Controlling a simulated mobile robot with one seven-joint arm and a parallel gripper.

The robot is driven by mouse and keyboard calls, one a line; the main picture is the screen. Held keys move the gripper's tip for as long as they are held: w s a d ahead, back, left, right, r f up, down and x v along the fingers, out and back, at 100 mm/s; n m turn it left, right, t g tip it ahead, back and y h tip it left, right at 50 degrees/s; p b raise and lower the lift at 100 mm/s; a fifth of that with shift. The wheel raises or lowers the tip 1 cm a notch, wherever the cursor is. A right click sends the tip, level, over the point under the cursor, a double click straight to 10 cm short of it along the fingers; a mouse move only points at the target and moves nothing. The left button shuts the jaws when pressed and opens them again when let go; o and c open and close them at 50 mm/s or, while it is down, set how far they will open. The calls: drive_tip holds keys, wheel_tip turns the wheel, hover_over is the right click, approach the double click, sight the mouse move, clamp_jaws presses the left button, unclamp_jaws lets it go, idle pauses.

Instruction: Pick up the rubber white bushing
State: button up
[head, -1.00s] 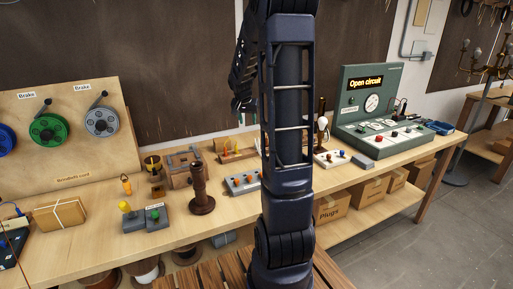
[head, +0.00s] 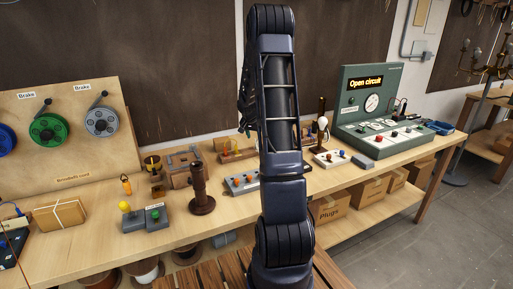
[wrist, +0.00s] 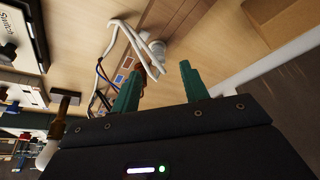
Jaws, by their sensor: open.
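In the wrist view my gripper (wrist: 159,82) shows two green fingers spread apart, with nothing held between them. A small pale, rounded piece (wrist: 157,47) lies on the wooden surface beyond the fingertips, beside a looped white cord (wrist: 117,38). It may be the white bushing, but it is too small and blurred to be sure. The fingers are apart from it. In the head view my own arm hides my gripper and part of the bench behind it, and I cannot make out the bushing there.
In the wrist view, thin coloured wires (wrist: 101,72) lie near the left finger.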

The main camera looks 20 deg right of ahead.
sight(256, 146)
drive_tip(key=shift+d+x, duration=0.2)
drive_tip(key=shift+x, duration=3.05)
drive_tip(key=shift+s+r, duration=0.1)
clamp_jaws()
